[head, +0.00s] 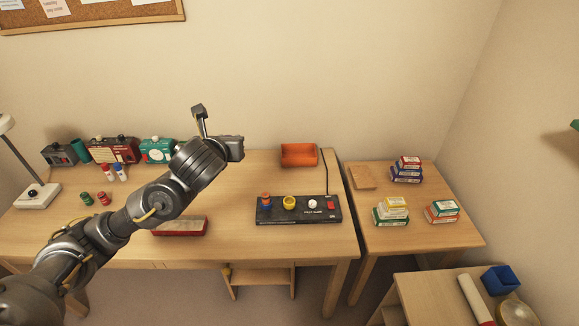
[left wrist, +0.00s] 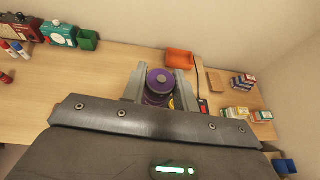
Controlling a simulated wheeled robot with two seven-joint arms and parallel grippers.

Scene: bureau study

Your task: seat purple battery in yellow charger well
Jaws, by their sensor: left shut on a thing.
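The purple battery (left wrist: 157,88) is held upright between the two fingers of my left gripper (left wrist: 160,85) in the left wrist view. In the head view my left wrist hangs above the desk, left of and behind the charger, and hides the battery. The black charger strip (head: 300,215) lies on the desk. Its yellow well (head: 289,202) looks empty, though its inside is small to see. In the left wrist view a sliver of yellow (left wrist: 171,104) shows beside the battery, with the charger mostly hidden. My right gripper is not in view.
An orange tray (head: 299,155) stands behind. A red box (head: 180,227) lies front left. Small boxes (head: 392,213) stand on the right table.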

